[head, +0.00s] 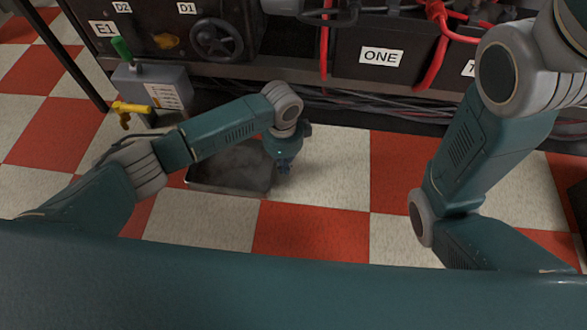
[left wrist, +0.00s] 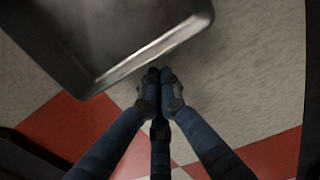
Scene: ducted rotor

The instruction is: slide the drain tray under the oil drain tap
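The drain tray (head: 228,190) is a shallow dark grey metal pan on the checkered floor, left of centre in the head view. My left arm crosses over it and hides part of it. My left gripper (head: 284,168) points down at the tray's right side. In the left wrist view its fingertips (left wrist: 159,76) are together, close beside the tray's rim (left wrist: 140,62); I cannot tell whether they touch it. No tray wall shows between them. A yellow tap (head: 131,108) sits on a grey box, left of and behind the tray. My right gripper is out of view.
The grey box (head: 150,86) carries a green lever (head: 121,48). Behind stands a dark machine frame with a handwheel (head: 217,40), a box labelled ONE (head: 381,57) and red cables. Dark hoses lie along its foot. The floor right of the tray is clear.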

